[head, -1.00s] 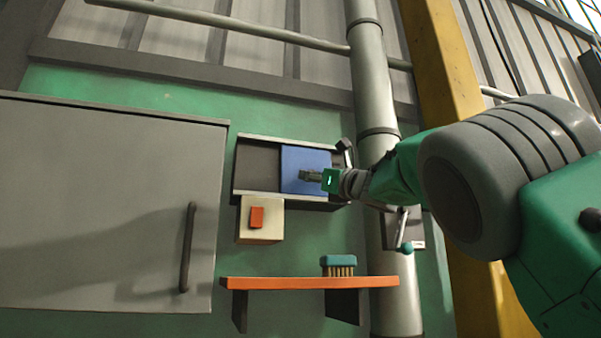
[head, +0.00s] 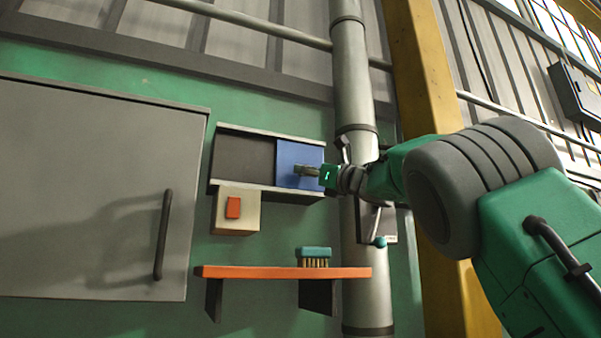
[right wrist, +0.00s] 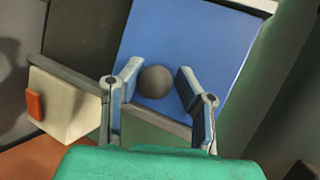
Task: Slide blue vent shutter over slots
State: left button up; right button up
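The blue vent shutter (head: 299,158) sits at the right end of a railed wall frame (head: 270,188). A dark panel (head: 243,157) shows to its left; no slots can be made out on it. In the right wrist view, the shutter (right wrist: 190,40) carries a round grey knob (right wrist: 155,82). My right gripper (head: 308,171) is at the shutter's face. My left gripper is out of view.
A cream box with an orange button (head: 233,208) sits below the frame. Below it is an orange shelf (head: 240,272) with a teal brush (head: 314,255). A grey cabinet (head: 90,190) is left; a pipe (head: 354,100) and yellow column (head: 425,70) are right.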

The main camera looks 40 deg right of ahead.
dwell(0.3)
jog(key=shift+s+d+f, duration=0.15)
jog(key=shift+s+f, duration=0.05)
jog(key=shift+s, duration=0.1)
jog(key=v, duration=1.1)
jog(key=shift+f, duration=0.1)
